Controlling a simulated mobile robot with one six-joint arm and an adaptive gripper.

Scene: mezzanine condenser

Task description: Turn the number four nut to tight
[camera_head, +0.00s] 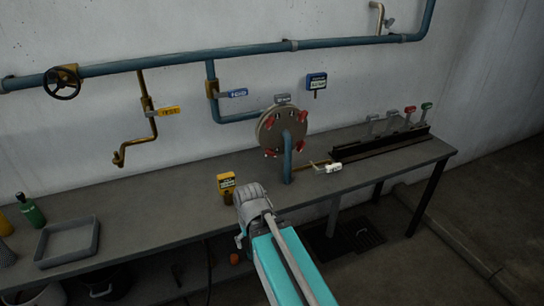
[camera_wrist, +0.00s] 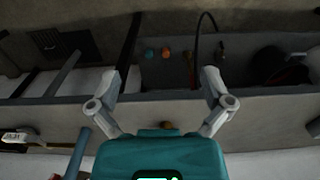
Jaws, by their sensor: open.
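Red nuts show at the upper right (camera_head: 303,115), lower right (camera_head: 299,147), upper left (camera_head: 268,121) and lower left (camera_head: 270,153). No numbers are readable, so I cannot tell which is number four. My gripper (camera_wrist: 160,76) is open and empty in the wrist view, its fingers wide apart over the bench's front edge. In the head view my arm's end is in front of the bench, left of and nearer than the flange, apart from it.
The grey bench (camera_head: 160,190) carries a yellow device (camera_head: 226,184) near my arm, a tray (camera_head: 67,241), a green bottle (camera_head: 32,212) and a white-tagged valve (camera_head: 327,167) right of the flange. Levers (camera_head: 408,115) stand on a rack at right. Pipes line the wall.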

